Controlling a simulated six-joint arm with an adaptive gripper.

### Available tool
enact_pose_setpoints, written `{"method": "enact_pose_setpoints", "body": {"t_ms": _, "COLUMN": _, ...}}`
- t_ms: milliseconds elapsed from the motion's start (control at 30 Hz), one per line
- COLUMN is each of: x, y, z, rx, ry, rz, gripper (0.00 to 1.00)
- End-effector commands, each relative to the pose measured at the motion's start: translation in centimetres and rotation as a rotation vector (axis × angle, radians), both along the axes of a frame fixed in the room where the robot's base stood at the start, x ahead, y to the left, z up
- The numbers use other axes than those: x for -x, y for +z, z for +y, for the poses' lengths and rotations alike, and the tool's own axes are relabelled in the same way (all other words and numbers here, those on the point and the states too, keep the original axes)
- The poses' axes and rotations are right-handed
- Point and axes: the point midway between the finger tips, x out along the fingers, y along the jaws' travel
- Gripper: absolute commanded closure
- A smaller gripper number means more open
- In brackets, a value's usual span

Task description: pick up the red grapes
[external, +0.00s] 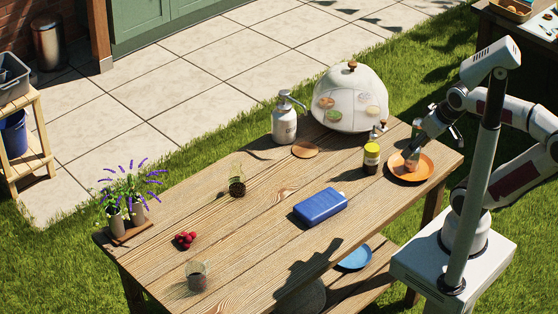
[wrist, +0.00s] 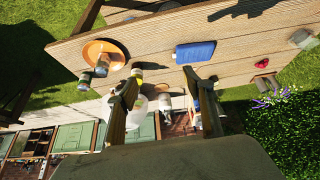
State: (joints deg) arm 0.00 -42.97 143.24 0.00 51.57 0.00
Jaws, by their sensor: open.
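The red grapes (external: 185,240) lie as a small bunch on the wooden table (external: 262,217), toward its left end in the external view. They also show small at the right in the wrist view (wrist: 262,63). My gripper (external: 412,153) is at the right end of the table, above or beside the orange plate (external: 425,166), far from the grapes. In the wrist view its two fingers (wrist: 160,88) stand wide apart with nothing held between them. Part of my gripper is hard to see against the plate in the external view.
A blue container (external: 320,206) lies mid-table. Glasses stand near the grapes: one behind (external: 237,182), one in front (external: 197,276). Potted lavender (external: 128,200) stands at the left end.

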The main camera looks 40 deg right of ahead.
Motion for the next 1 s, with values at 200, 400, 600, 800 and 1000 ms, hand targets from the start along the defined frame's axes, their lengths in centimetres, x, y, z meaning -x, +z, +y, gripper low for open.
{"method": "enact_pose_setpoints", "body": {"t_ms": 200, "x": 0.0, "y": 0.0, "z": 0.0, "rx": 0.0, "ry": 0.0, "rz": 0.0, "gripper": 0.48}}
{"method": "enact_pose_setpoints", "body": {"t_ms": 400, "x": 0.0, "y": 0.0, "z": 0.0, "rx": 0.0, "ry": 0.0, "rz": 0.0, "gripper": 0.4}}
{"method": "enact_pose_setpoints", "body": {"t_ms": 600, "x": 0.0, "y": 0.0, "z": 0.1, "rx": 0.0, "ry": 0.002, "rz": 0.0, "gripper": 0.4}}
{"method": "enact_pose_setpoints", "body": {"t_ms": 800, "x": -0.1, "y": -0.6, "z": 0.7, "rx": 0.0, "ry": 0.03, "rz": 0.028, "gripper": 0.4}}
{"method": "enact_pose_setpoints", "body": {"t_ms": 1000, "x": -0.6, "y": -2.3, "z": 1.7, "rx": 0.004, "ry": 0.073, "rz": 0.107, "gripper": 0.4}}
